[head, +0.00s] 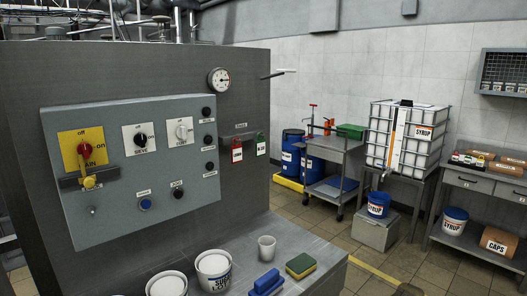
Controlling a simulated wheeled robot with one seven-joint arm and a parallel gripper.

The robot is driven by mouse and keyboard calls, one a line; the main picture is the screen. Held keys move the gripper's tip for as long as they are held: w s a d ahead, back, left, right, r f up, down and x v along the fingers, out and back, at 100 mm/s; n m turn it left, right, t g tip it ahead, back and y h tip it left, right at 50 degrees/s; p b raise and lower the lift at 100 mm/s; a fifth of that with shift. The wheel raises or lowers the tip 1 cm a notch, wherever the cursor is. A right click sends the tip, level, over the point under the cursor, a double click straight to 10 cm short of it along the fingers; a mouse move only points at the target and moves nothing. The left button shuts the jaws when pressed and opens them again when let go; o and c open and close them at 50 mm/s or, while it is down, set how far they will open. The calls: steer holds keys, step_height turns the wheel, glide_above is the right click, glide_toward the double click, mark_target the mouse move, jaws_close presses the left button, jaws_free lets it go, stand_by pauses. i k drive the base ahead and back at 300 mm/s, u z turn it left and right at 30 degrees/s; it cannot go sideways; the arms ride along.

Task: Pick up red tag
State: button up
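The red tag (237,151) hangs upright on the grey steel cabinet face, just right of the control panel (140,165). It has a white patch with dark marking too small to read. A green tag (260,145) hangs close to its right, with a small gap between them. A dark label plate sits just above the two tags. How the red tag is hung is too small to tell. My gripper is not in view.
The panel carries a red rotary switch (85,150) on a yellow plate and several knobs. White tubs (214,268), a cup (267,247), a blue brush (266,284) and a sponge (300,265) stand on the ledge below. Tiled floor (395,262) is open to the right.

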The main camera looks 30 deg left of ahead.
mark_target(236, 156)
steer(key=u, duration=0.05)
steer(key=i, duration=1.15)
steer(key=u, duration=2.15)
